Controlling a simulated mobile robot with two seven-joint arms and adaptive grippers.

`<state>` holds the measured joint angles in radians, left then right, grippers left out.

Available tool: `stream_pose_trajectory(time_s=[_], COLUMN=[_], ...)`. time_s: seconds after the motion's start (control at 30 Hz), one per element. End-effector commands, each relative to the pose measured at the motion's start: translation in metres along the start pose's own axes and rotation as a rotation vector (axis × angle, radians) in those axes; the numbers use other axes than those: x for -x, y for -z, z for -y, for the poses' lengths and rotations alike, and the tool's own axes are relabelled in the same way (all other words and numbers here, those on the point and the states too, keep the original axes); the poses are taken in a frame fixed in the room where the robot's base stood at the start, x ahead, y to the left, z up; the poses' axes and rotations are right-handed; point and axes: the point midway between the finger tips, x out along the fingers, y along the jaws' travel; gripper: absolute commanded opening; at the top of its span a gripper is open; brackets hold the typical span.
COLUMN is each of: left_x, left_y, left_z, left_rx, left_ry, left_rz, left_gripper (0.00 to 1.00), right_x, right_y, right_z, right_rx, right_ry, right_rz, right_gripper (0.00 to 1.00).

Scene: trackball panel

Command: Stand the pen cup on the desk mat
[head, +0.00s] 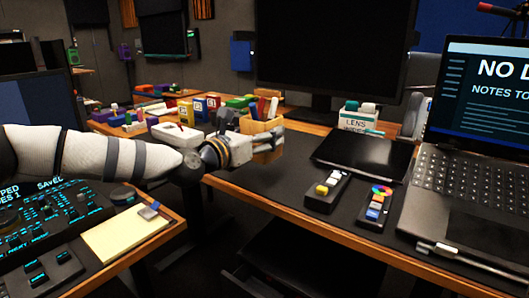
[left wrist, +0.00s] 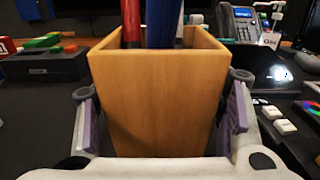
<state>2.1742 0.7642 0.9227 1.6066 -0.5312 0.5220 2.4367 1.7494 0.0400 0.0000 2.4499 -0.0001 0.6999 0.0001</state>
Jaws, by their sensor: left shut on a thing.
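The pen cup (head: 258,127) is a square, light wooden holder with pens in it, upright near the left end of the right-hand desk. My left gripper (head: 272,146) reaches it from the left and is shut on it. In the left wrist view the cup (left wrist: 160,95) fills the middle, with a finger pad against each side and red and blue pens rising from it. The dark desk mat (head: 283,186) covers much of the desk top below and right of the cup. I cannot tell whether the cup's base touches anything. My right gripper is not in view.
On the desk are two small key blocks (head: 326,190) (head: 376,205), a black tablet (head: 362,152), a lens box (head: 357,122) and a laptop (head: 470,180). A dark monitor (head: 325,50) stands behind. Clear mat lies left of the key blocks. A console desk with yellow notes (head: 122,232) is front left.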

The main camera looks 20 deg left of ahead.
Motion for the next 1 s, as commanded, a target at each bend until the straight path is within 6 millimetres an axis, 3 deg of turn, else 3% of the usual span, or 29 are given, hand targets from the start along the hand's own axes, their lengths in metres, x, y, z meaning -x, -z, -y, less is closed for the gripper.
stream_pose_trajectory(time_s=[0.2, 0.37, 0.8, 0.83, 0.9, 1.0], left_x=[-0.017, -0.015, -0.015, -0.014, -0.014, -0.014], left_y=[0.026, 0.046, 0.054, 0.053, 0.052, 0.051], left_z=[-0.011, -0.011, -0.010, -0.010, -0.010, -0.010], left_rx=[0.000, -0.001, 0.000, 0.000, -0.001, -0.001], left_ry=[0.000, 0.000, 0.000, 0.001, 0.001, 0.000], left_rz=[-0.001, 0.004, 0.004, 0.004, 0.005, 0.005], left_gripper=[0.30, 0.30, 0.30, 0.69, 0.82, 0.82], right_x=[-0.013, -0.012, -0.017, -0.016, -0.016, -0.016], right_y=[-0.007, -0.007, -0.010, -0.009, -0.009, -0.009], right_z=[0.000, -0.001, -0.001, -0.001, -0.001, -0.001], right_rx=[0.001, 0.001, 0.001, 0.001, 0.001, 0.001], right_ry=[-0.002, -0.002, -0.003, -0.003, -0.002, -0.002], right_rz=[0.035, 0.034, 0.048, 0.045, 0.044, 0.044], right_gripper=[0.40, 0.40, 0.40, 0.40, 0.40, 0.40])
